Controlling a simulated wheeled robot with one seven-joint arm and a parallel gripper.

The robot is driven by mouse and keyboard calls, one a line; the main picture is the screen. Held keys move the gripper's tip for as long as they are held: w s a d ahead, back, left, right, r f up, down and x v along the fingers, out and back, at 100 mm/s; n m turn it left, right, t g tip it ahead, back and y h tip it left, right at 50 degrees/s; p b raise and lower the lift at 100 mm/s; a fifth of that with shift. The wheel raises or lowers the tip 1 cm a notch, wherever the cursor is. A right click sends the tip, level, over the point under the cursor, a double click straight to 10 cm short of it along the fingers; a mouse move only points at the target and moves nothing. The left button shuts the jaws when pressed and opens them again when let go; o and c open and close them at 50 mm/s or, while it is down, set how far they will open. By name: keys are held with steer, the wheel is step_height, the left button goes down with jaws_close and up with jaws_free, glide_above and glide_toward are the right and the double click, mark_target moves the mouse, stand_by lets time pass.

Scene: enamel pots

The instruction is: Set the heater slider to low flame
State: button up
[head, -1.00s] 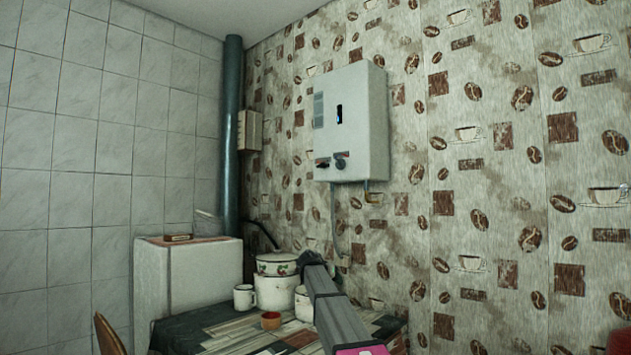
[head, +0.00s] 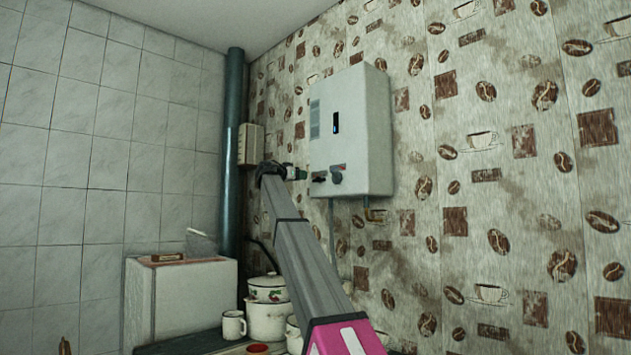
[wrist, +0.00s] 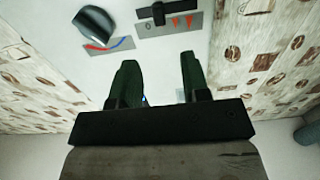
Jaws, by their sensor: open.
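The white heater (head: 355,130) hangs on the patterned wall. Its small dark slider (head: 319,179) is on the lower front, left of a round knob (head: 337,178). In the wrist view the slider (wrist: 158,14) sits on a grey plate with orange flame marks of different sizes, beside the dark knob with its red-blue arc (wrist: 108,45). My gripper (head: 298,173) is raised left of the slider in the head view. Its two dark fingers (wrist: 157,72) are open and empty, apart from the slider and knob.
A dark pipe (head: 233,130) runs up the corner, with a small beige box (head: 250,145) beside it. A gas pipe (head: 376,213) hangs under the heater. Pots (head: 268,310) and a white mug (head: 233,326) stand below. The wall right of the heater is clear.

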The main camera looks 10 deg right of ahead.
mark_target(317, 178)
steer(key=x, duration=1)
steer(key=shift+w+d+f, duration=0.1)
steer(key=shift+d, duration=0.05)
jaws_close()
